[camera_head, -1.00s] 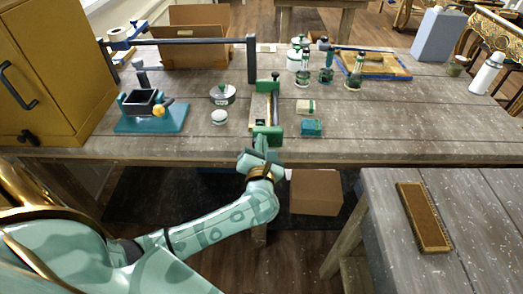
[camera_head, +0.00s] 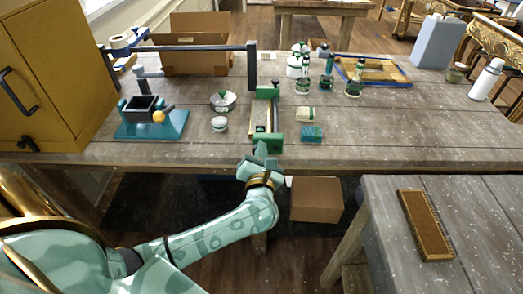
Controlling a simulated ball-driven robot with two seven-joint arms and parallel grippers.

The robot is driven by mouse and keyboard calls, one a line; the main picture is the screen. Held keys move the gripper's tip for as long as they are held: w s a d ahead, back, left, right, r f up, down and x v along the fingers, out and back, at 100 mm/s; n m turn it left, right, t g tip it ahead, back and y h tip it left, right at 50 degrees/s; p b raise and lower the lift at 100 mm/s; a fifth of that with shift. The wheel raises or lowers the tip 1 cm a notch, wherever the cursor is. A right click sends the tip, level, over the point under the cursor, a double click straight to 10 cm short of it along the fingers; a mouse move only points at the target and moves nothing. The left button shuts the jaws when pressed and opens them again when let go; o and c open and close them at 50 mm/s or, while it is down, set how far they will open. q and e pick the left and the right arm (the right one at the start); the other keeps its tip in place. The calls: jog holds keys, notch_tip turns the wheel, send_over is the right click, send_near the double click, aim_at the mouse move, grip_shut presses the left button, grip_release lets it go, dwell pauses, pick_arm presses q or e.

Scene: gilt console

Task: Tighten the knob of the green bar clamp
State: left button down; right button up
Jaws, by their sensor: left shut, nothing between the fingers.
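The green bar clamp (camera_head: 277,116) lies on the grey wooden table near its front edge, with a green jaw at each end and a dark bar between. A pale wooden piece lies along its left side. A small dark knob (camera_head: 275,82) shows at its far end. My left gripper (camera_head: 262,151) is shut and empty, just in front of the near green jaw. I cannot tell whether it touches the clamp. My right gripper is out of view.
A teal-based vise (camera_head: 152,129), a lidded pot (camera_head: 223,100) and a round tin (camera_head: 220,124) stand left of the clamp. Small blocks (camera_head: 311,133) lie to its right. Several bottles stand behind. A second table (camera_head: 475,225) is at right.

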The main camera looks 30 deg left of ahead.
pick_arm(q)
jog(key=shift+s+f, duration=0.15)
jog(key=shift+f, duration=0.4)
jog(key=shift+d, duration=0.1)
jog(key=shift+w+d+f, duration=0.3)
jog(key=shift+w+d, duration=0.05)
jog(key=shift+d, duration=0.05)
jog(key=shift+r, duration=0.1)
jog(key=v, duration=0.2)
jog(key=p+v, duration=0.1)
jog(key=v, duration=0.1)
jog(key=r+v, duration=0.1)
jog(key=v, duration=0.1)
jog(key=shift+w+d+p, duration=0.15)
jog(key=shift+w+p, duration=0.05)
jog(key=shift+p, duration=0.1)
